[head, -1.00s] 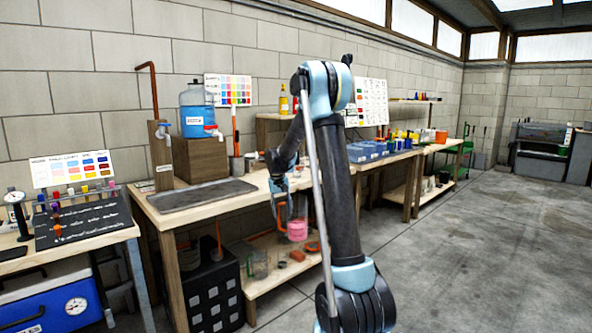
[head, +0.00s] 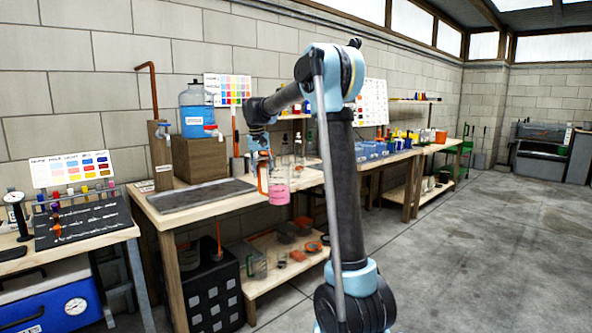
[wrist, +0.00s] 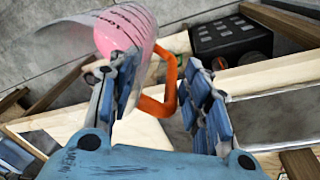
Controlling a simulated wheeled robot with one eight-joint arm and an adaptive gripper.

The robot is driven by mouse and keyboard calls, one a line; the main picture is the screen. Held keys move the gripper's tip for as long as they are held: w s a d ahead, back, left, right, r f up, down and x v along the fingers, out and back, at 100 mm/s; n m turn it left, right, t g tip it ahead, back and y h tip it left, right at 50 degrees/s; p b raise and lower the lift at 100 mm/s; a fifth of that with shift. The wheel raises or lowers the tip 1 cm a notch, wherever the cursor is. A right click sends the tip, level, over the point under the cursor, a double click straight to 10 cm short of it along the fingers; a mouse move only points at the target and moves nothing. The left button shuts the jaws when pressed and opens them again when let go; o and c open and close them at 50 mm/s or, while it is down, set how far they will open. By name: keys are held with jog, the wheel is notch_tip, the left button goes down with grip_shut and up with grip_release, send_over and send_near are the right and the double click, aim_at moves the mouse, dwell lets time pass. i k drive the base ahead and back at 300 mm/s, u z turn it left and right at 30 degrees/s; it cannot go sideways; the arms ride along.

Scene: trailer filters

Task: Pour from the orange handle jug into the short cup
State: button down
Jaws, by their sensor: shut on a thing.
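The orange handle jug (head: 279,189) is clear and holds pink liquid. It hangs roughly upright in front of the bench's front edge in the head view. My gripper (head: 261,150) is shut on its orange handle (head: 262,180). In the wrist view, the jug (wrist: 122,30) is at the upper left, and the handle (wrist: 168,82) runs between the fingers of my gripper (wrist: 158,92). Clear vessels (head: 298,150) stand on the bench behind the jug. I cannot tell which of them, if any, is the short cup.
Boxes and small things lie on the lower shelf (head: 262,284). A black crate (head: 210,292) stands under the bench. The floor at right is clear.

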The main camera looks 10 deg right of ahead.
aim_at(296, 168)
jog(key=i, duration=1.5)
